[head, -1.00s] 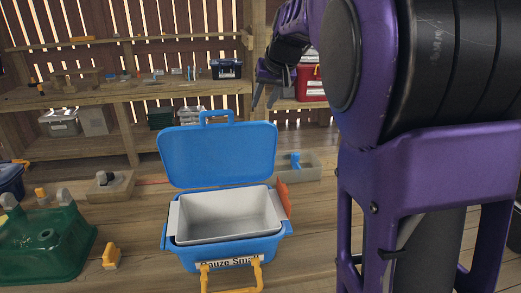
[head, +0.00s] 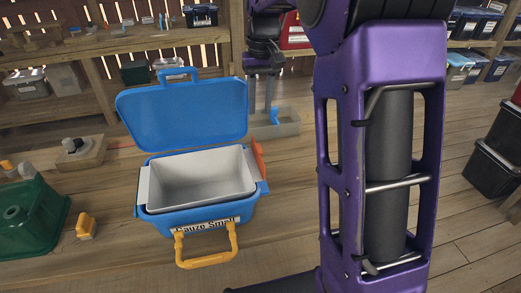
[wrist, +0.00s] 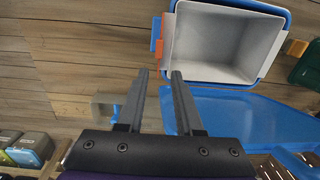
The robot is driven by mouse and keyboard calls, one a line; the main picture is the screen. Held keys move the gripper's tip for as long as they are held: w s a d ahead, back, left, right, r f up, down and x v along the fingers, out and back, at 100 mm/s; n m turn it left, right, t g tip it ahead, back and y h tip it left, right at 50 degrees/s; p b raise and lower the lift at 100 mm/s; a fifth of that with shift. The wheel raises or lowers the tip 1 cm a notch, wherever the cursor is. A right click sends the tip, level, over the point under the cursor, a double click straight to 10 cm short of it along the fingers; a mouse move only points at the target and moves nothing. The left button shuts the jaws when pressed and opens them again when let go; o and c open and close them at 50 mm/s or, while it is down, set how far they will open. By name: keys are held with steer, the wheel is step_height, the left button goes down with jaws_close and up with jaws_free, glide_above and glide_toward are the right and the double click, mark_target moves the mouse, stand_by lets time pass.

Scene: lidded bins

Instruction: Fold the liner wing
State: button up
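A blue bin (head: 208,216) labelled "Gauze Small" stands on the wooden floor, its blue lid (head: 183,112) raised at the back. A white-grey liner (head: 200,180) sits inside, empty, with a pale wing (head: 143,188) over the left rim and another (head: 249,166) at the right rim. An orange piece (head: 260,160) stands up beside the right wing. The wrist view shows the liner (wrist: 218,45) and the orange piece (wrist: 158,32). My gripper (wrist: 158,73) is open and empty, apart from the bin. In the head view its fingers (head: 261,92) point down behind the lid's right side.
A green container (head: 32,220) and a yellow item (head: 85,227) are at left. Black crates (head: 490,168) stand at right. Shelves line the back. A yellow handle (head: 207,260) hangs at the bin's front.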

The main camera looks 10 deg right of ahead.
mark_target(258, 148)
steer(key=f, duration=0.5)
steer(key=f+b, duration=0.1)
steer(key=f, duration=0.9)
steer(key=shift+a+f, duration=0.35)
steer(key=shift+f, duration=0.05)
jaws_close()
